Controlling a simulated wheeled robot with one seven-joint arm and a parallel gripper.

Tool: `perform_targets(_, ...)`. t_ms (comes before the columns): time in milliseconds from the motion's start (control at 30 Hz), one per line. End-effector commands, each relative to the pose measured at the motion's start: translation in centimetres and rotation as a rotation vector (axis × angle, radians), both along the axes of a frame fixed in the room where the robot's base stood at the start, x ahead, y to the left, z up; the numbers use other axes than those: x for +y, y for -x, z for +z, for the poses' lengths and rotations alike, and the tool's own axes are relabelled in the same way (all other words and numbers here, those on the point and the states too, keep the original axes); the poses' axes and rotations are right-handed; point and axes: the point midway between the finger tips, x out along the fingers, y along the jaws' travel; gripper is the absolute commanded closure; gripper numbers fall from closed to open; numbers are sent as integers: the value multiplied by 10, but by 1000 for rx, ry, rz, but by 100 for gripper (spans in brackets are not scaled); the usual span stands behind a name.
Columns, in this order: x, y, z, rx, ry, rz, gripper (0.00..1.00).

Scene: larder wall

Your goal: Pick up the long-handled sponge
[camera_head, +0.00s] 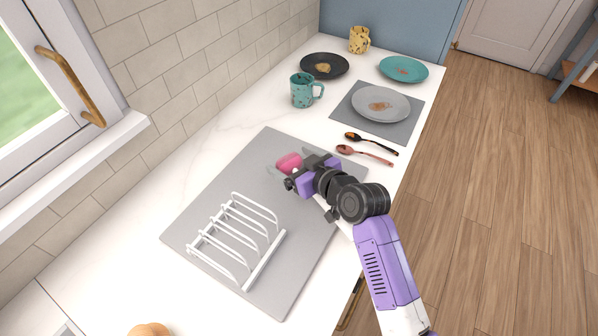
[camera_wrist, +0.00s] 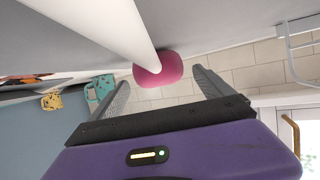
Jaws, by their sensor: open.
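The long-handled sponge has a pink head (camera_head: 288,161) and shows just beyond my gripper in the head view, over the grey mat. In the wrist view its pink head (camera_wrist: 160,70) appears between the two fingers, and its thick white handle (camera_wrist: 105,28) runs to the upper left. My gripper (camera_head: 290,166) is open, with one finger to either side of the pink head in the picture. The fingers also show in the wrist view (camera_wrist: 162,80). No contact between fingers and sponge is clear. Most of the handle is hidden by my arm in the head view.
A white wire rack (camera_head: 240,238) stands on the grey mat (camera_head: 200,215), near my gripper. Two spoons (camera_head: 366,154) lie to the right. A teal mug (camera_head: 302,91), a grey plate (camera_head: 380,104), a black plate (camera_head: 324,65), a teal plate (camera_head: 404,69) and a yellow mug (camera_head: 359,40) stand farther back.

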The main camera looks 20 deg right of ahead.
Motion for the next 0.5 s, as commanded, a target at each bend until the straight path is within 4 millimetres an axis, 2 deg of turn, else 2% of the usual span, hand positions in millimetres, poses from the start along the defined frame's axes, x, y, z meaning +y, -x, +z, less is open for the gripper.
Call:
perform_targets(100,2,-6,-3,1,0,0,9)
perform_targets(333,2,-6,-3,0,0,0,11)
perform_targets(500,1,-6,-3,0,0,0,44)
